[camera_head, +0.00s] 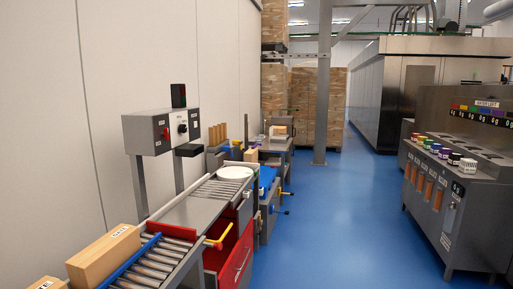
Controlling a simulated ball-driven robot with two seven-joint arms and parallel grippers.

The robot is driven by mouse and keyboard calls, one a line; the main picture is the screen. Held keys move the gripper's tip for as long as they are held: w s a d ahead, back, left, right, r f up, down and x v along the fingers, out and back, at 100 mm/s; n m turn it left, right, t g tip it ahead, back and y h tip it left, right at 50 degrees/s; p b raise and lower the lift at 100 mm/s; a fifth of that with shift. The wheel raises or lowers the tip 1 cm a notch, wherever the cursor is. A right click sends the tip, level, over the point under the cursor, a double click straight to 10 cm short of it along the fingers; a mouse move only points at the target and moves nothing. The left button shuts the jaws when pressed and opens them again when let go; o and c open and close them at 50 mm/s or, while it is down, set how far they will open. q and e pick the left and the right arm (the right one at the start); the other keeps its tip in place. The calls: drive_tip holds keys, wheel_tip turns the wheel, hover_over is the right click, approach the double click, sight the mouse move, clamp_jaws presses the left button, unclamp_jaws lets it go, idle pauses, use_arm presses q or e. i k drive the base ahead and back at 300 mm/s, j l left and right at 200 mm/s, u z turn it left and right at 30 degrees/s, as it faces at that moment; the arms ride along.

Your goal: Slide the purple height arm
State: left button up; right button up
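I cannot make out anything that is clearly the purple height arm. The grey cabinet (470,222) on the right has a row of small items with coloured tops, including a purple-looking one (445,153). A strip of coloured tags (480,111) runs along its raised back panel. These are too small to tell whether any of them is a height arm. Neither of my grippers shows in this view.
A roller conveyor (155,266) with a cardboard box (104,257) runs along the left wall. A red drawer (237,258) and yellow handle (219,237) stick out beside it. A grey post (322,95) stands farther back. The blue floor (345,220) between is clear.

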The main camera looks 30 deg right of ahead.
sight(253, 143)
drive_tip(key=i+l+z, duration=0.4)
drive_tip(key=l, duration=0.2)
drive_tip(key=i+l+z, duration=0.85)
drive_tip(key=i, duration=0.25)
drive_tip(key=i+l+z, duration=0.1)
drive_tip(key=i, duration=1.1)
drive_tip(key=i+z, duration=0.1)
drive_tip(key=i, duration=2.25)
drive_tip(key=i+j+z, duration=0.15)
drive_tip(key=i, duration=1.05)
drive_tip(key=i+u, duration=0.25)
drive_tip(key=i, duration=0.3)
drive_tip(key=i+l+u, duration=0.25)
drive_tip(key=i, duration=0.25)
